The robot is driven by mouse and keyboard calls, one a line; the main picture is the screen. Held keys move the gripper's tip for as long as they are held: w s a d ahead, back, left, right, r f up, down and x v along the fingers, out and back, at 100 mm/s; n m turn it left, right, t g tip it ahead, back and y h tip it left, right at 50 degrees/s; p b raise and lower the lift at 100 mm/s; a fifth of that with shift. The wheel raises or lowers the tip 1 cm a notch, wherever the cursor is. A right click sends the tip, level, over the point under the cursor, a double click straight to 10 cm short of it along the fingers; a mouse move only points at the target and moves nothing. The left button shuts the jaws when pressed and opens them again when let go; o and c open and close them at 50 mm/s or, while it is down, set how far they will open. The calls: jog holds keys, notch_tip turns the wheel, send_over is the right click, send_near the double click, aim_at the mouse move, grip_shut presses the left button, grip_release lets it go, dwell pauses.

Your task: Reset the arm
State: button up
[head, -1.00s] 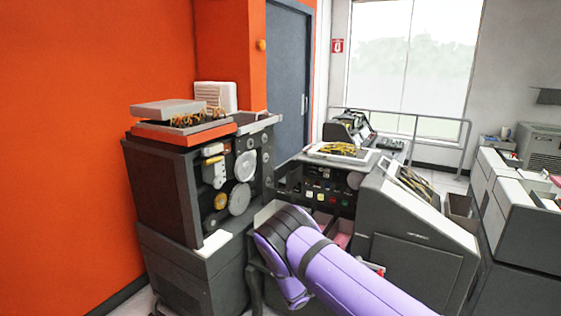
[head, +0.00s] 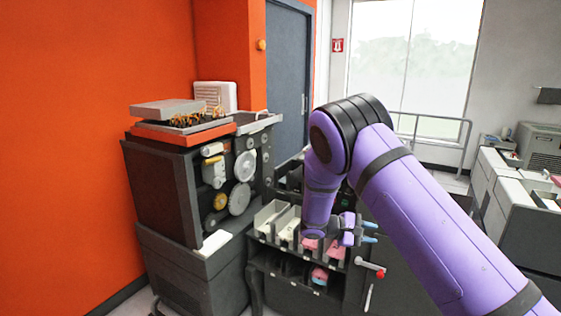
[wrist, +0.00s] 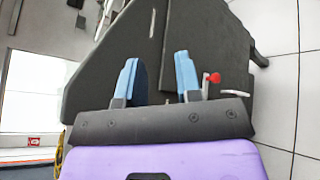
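My gripper (head: 369,231) is at the end of my purple arm, in front of the grey card machine, just right of the card pockets. Its two blue fingers point to the right in the head view. In the wrist view my gripper (wrist: 158,76) has its fingers apart, with nothing between them. A dark grey panel (wrist: 205,28) lies beyond the fingers. My arm hides much of the machine's upper part in the head view.
Card pockets (head: 268,216) hold white and pink cards close left of my gripper. A red-tipped lever (head: 372,266) sits just below it; its red knob (wrist: 214,78) shows beside a finger. A dark cabinet (head: 160,190) stands left. Grey machines (head: 500,195) stand right.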

jog(key=s+d+r+m+g+y, duration=0.1)
jog(key=s+d+r+m+y, duration=0.3)
jog(key=s+r, duration=0.55)
jog(key=s+d+r+m+y, duration=0.15)
jog(key=s+r+y, duration=0.45)
jog(key=r, duration=0.6)
jog(key=s+a+r+m+t+y, duration=0.1)
jog(key=s+r+t+y, duration=0.1)
jog(key=s, duration=1)
jog(key=s+a+r+m+t+y, duration=0.1)
jog(key=s+r, duration=0.5)
jog(key=s, duration=0.6)
jog(key=m+t+y, duration=0.1)
jog(key=t+y, duration=0.1)
jog(key=t, duration=0.1)
jog(key=shift+s, duration=0.25)
